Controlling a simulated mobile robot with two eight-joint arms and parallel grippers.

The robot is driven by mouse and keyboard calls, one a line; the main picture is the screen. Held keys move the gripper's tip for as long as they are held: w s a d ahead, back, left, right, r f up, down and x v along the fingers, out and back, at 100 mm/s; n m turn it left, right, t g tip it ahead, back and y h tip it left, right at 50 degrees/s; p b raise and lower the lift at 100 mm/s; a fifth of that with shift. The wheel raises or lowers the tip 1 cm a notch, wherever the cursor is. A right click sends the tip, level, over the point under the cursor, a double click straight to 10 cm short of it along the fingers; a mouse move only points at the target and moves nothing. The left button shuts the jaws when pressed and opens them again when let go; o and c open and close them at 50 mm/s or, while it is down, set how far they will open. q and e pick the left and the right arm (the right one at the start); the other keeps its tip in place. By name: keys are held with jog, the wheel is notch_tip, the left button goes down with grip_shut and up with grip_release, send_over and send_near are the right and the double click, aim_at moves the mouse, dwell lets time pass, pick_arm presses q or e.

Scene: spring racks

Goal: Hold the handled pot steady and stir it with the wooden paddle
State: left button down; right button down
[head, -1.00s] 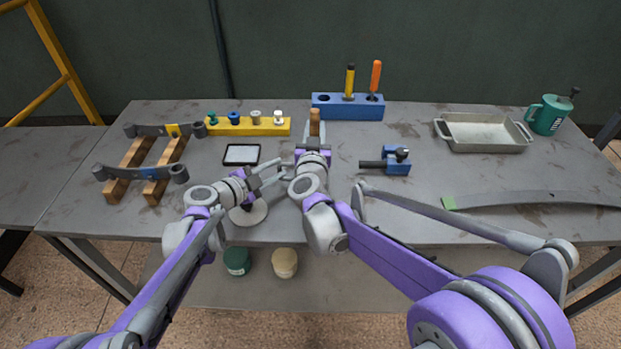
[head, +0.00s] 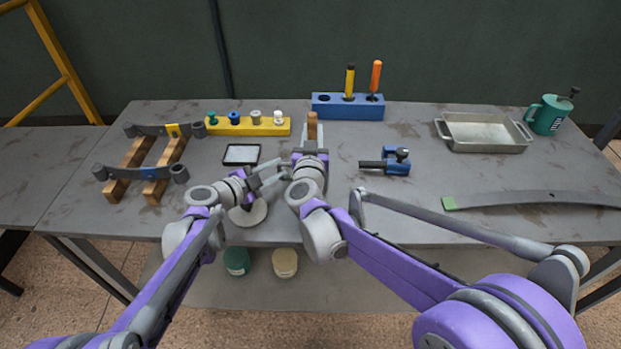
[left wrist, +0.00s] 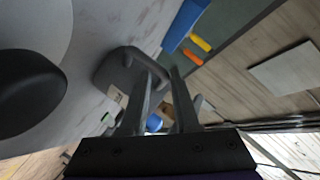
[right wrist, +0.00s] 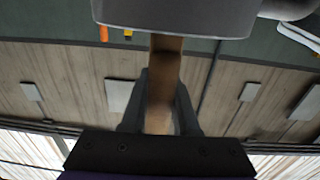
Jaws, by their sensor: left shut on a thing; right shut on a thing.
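My left gripper (head: 268,180) is shut on the handle of the grey pot, near the table's front. In the left wrist view the grey pot (left wrist: 118,72) shows beside the fingers (left wrist: 162,100), with a pale label on its side. My right gripper (head: 311,150) is shut on the wooden paddle (head: 312,124), whose top end sticks up past the fingers. In the right wrist view the paddle (right wrist: 163,75) runs between the fingers to the pot's grey wall (right wrist: 178,14). My grippers hide most of the pot in the head view, and the paddle's lower end is hidden.
A pale round disc (head: 249,213) with a dark part lies close to my left gripper. A framed pad (head: 241,154), a yellow peg block (head: 222,128), a blue tool block (head: 332,108) and a blue clamp (head: 397,162) stand around. A tray (head: 484,135) is far right.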

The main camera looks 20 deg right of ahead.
pick_arm(q)
jog(key=shift+f, duration=0.1)
pick_arm(e)
notch_tip(320, 180, up, 8)
jog(key=shift+f, duration=0.15)
dwell(0.7)
dwell(0.6)
notch_tip(320, 180, up, 6)
dwell(0.5)
pick_arm(q)
jog(key=c, duration=0.6)
grip_release()
